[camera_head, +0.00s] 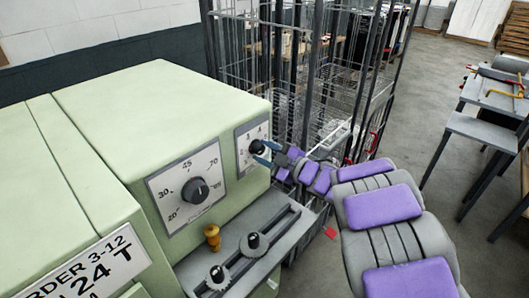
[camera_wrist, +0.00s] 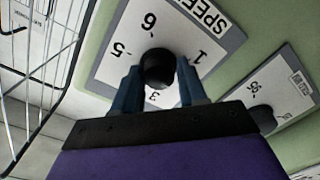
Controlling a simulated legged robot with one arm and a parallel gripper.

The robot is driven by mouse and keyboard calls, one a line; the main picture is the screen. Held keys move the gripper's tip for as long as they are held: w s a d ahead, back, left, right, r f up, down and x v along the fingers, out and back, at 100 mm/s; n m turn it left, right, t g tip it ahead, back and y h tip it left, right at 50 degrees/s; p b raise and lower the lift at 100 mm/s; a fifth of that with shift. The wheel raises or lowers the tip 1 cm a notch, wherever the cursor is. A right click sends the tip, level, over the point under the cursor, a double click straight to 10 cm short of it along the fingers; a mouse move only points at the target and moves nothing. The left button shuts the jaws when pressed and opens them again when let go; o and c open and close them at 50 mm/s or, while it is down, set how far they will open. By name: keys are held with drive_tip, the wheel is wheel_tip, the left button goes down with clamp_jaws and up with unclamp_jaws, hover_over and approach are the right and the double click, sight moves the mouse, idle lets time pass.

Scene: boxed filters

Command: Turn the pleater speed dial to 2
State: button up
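The pleater speed dial is a black round knob (camera_wrist: 157,67) on a white plate (camera_wrist: 113,62) marked SPEED. Figures 1, 3, 5 and 6 show around it in the wrist view; 2 is not visible, and I cannot read the knob's pointer. In the head view the knob (camera_head: 257,146) is at the right end of the pale green machine (camera_head: 155,95). My gripper (camera_wrist: 158,80) is open, with its blue fingers on either side of the knob and small gaps showing. In the head view my gripper (camera_head: 268,152) reaches the knob from the right.
A second dial (camera_head: 195,189), marked 20 to 70, is left of the speed dial. Below is a grey ledge (camera_head: 272,243) with small black knobs and a brass-coloured knob (camera_head: 212,236). A wire cage (camera_head: 336,85) stands close behind my arm.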

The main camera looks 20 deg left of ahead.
drive_tip(key=o, duration=0.4)
drive_tip(key=shift+d, duration=0.1)
drive_tip(key=p+v, duration=0.3)
drive_tip(key=v, duration=1.4)
drive_tip(key=shift+d, duration=0.2)
